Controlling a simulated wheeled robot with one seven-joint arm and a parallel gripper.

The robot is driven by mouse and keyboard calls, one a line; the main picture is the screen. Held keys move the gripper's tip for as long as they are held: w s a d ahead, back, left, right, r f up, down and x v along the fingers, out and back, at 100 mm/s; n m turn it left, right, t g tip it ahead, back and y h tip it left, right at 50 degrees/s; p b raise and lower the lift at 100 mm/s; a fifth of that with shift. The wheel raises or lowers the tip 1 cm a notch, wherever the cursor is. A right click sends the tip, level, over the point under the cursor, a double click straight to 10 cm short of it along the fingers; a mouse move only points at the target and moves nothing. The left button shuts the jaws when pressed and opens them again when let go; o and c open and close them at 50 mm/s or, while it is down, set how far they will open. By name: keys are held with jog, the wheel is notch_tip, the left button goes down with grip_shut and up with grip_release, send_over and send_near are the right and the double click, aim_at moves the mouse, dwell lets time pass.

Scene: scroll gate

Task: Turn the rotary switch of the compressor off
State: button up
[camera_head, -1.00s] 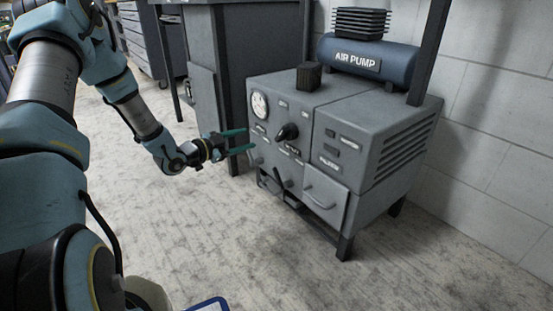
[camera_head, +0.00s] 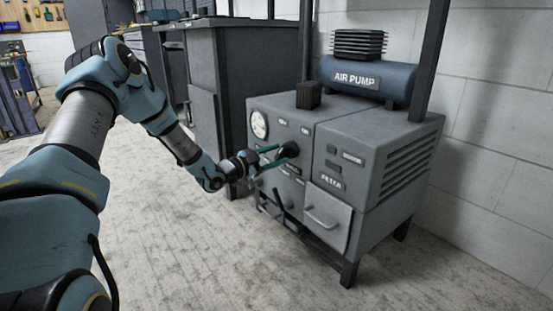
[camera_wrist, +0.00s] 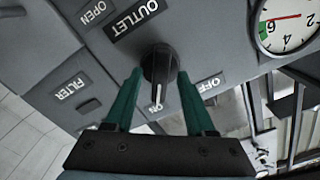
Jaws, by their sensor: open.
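The compressor is a grey cabinet (camera_head: 375,150) with a blue air pump tank (camera_head: 365,80) on top. Its black rotary switch (camera_head: 288,150) is on the front panel; the wrist view shows the knob (camera_wrist: 158,62) with a white pointer line toward the bottom of the picture. An OFF label (camera_wrist: 210,84) is to the right of the knob. My gripper (camera_head: 274,157) is open at the panel. In the wrist view its two green fingers (camera_wrist: 158,78) stand on either side of the knob. I cannot tell whether either finger touches it.
A round gauge (camera_wrist: 287,24) is close by on the panel, with OUTLET (camera_wrist: 136,18) and FILTER (camera_wrist: 73,88) labels. Levers (camera_head: 279,198) and a handled drawer (camera_head: 327,215) are below the switch. A dark cabinet (camera_head: 230,85) stands left of the compressor. The floor in front is clear.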

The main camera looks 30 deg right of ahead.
jog(key=shift+d, duration=0.2)
grip_shut()
dwell(0.4)
